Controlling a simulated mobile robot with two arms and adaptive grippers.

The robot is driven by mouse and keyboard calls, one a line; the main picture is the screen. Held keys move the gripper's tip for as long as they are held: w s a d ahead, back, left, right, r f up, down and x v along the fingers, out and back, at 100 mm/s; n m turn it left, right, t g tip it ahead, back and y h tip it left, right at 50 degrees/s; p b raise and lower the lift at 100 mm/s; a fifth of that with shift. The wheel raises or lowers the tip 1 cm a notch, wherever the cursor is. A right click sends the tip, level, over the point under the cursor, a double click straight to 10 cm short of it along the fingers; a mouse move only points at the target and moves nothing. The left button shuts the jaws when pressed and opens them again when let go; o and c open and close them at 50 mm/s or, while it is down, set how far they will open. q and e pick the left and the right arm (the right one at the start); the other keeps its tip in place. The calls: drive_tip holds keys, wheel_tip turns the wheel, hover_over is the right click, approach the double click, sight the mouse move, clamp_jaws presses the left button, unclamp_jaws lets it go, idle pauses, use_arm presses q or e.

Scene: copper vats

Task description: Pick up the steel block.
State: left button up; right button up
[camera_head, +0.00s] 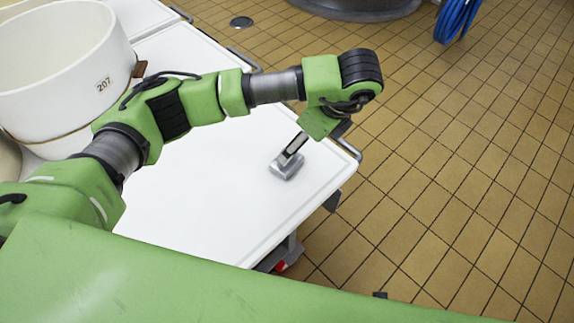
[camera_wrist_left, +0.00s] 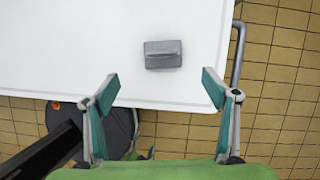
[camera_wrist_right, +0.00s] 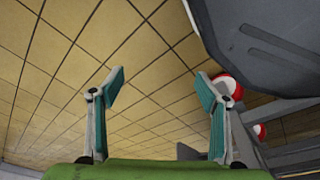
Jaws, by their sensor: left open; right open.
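The steel block (camera_head: 285,170) is a small grey block with a raised ridge. It rests on the white tabletop (camera_head: 215,200) near its right end. My left gripper (camera_head: 297,145) is close to the block and partly hides it in the head view. In the left wrist view the block (camera_wrist_left: 163,55) lies ahead of my open left gripper (camera_wrist_left: 160,88), roughly centred between the fingers and apart from both fingertips. My right gripper (camera_wrist_right: 161,88) is open and empty, with tiled floor between its fingers; it is not in the head view.
A large white tub (camera_head: 60,75) marked 207 stands at the table's left. A metal rail (camera_head: 346,150) runs along the table's right end. Tiled floor (camera_head: 450,150) lies beyond. A blue hose coil (camera_head: 457,20) is far right. The tabletop around the block is clear.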

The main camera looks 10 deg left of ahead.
use_arm(q)
hover_over(291, 165)
wheel_tip(291, 165, down, 7)
drive_tip(key=shift+r+b, duration=0.2)
drive_tip(key=shift+b, duration=0.15)
drive_tip(key=x, duration=0.4)
drive_tip(key=shift+w+d+f+b, duration=0.2)
drive_tip(key=shift+f+b, duration=0.1)
drive_tip(key=shift+f, duration=0.1)
drive_tip(key=shift+w+a+f, duration=0.15)
drive_tip(key=shift+a+f, duration=0.05)
drive_tip(key=shift+f, duration=0.3)
drive_tip(key=c, duration=2.2)
drive_tip(key=shift+o, duration=0.2)
drive_tip(key=shift+w+r, duration=0.15)
use_arm(e)
drive_tip(key=r, duration=0.1)
drive_tip(key=w+r, duration=0.1)
drive_tip(key=r, duration=0.1)
drive_tip(key=w+r, duration=0.1)
drive_tip(key=r, duration=0.1)
drive_tip(key=shift+w+a, duration=0.15)
